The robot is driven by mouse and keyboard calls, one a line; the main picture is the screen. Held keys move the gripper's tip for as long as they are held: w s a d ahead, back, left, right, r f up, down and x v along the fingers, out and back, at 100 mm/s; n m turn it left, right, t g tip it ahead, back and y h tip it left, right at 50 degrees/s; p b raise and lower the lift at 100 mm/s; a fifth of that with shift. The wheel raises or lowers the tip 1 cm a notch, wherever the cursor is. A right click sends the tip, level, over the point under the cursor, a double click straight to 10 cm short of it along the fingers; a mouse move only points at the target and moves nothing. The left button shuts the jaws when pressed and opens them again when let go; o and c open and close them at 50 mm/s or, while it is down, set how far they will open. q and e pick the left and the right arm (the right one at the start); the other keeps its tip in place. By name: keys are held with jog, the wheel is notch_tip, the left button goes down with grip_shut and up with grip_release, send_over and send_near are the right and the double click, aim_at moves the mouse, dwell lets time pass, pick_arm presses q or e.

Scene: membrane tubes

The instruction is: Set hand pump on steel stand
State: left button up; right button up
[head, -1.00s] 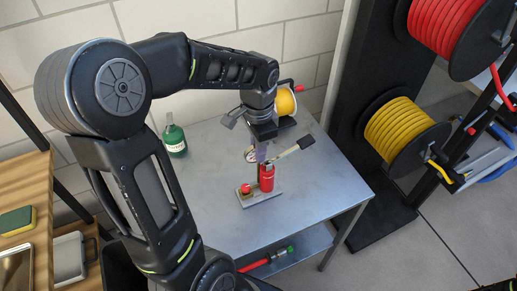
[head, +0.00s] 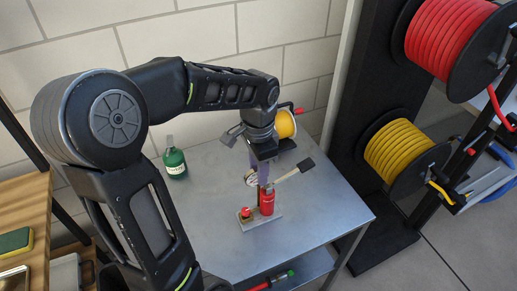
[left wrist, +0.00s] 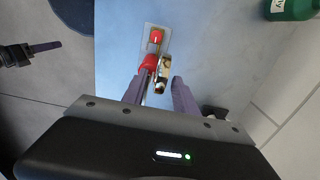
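The hand pump (head: 267,203) has an upright red body on a small grey base plate and a pale lever with a black grip pointing right. It stands on the grey steel stand (head: 325,214), a table with a lower shelf. My left gripper (head: 263,180) points down over the pump's top. In the left wrist view its fingers (left wrist: 160,92) are apart, with the pump's metal top part between them and a gap beside the right finger. The red body (left wrist: 148,63) partly hides behind the left finger.
A green bottle (head: 174,160) stands at the back left of the table. A yellow reel (head: 285,124) is behind my left gripper. Red (head: 448,35) and yellow (head: 400,145) hose reels hang on a black rack at right. The table's front and right are clear.

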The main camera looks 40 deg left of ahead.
pick_arm(q)
notch_tip(320, 180, up, 11)
jog(key=shift+f, duration=0.2)
dwell(0.9)
